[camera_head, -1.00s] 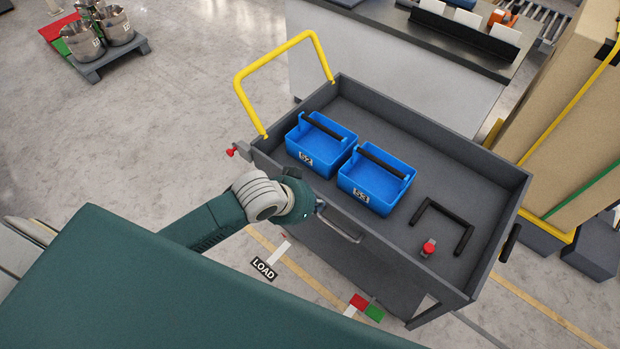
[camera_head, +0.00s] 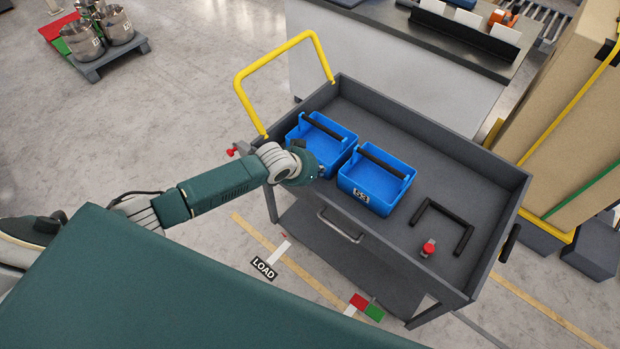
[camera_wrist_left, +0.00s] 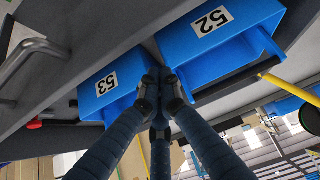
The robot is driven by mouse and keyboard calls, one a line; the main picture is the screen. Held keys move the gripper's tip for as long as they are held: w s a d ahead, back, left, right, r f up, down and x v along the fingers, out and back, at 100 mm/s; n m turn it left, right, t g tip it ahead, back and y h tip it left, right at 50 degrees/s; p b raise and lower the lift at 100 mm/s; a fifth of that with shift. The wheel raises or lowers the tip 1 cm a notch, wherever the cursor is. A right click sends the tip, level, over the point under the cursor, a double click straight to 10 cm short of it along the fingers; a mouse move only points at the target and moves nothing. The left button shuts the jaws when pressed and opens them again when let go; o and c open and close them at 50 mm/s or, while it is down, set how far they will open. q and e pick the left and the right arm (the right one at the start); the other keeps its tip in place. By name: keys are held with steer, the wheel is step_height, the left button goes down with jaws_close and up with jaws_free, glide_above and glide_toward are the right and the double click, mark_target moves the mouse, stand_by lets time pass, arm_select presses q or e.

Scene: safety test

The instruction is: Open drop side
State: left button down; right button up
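The grey cart's near side panel (camera_head: 300,207) stands upright, with a silver handle (camera_head: 341,226) on its outer face; the handle also shows in the left wrist view (camera_wrist_left: 28,62). A red knob (camera_head: 232,152) is at the cart's left corner. A second red knob (camera_head: 429,247) is near the right end of that side. My left gripper (camera_head: 322,172) is above the panel's rim by the blue boxes, away from the handle. In the left wrist view its fingertips (camera_wrist_left: 161,84) are together with nothing seen between them. My right gripper is not in view.
Two blue boxes, marked 52 (camera_wrist_left: 208,22) and 53 (camera_head: 361,195), stand in the cart near my left gripper. A black U-shaped bar (camera_head: 440,207) lies to their right. A yellow push handle (camera_head: 283,57) rises at the left end. Open floor lies left of the cart.

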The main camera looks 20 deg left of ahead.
mark_target(307, 187)
arm_select(q)
steer(key=s+p, duration=0.1)
steer(key=s, duration=0.1)
steer(key=s+a+p, duration=0.1)
steer(key=s, duration=0.1)
steer(key=shift+a, duration=0.1)
steer(key=shift+w+f, duration=0.1)
steer(key=shift+s+a+t, duration=0.15)
steer(key=shift+s+t, duration=0.25)
steer(key=shift+s, duration=0.1)
steer(key=shift+s+f, duration=0.1)
steer(key=shift+s, duration=0.1)
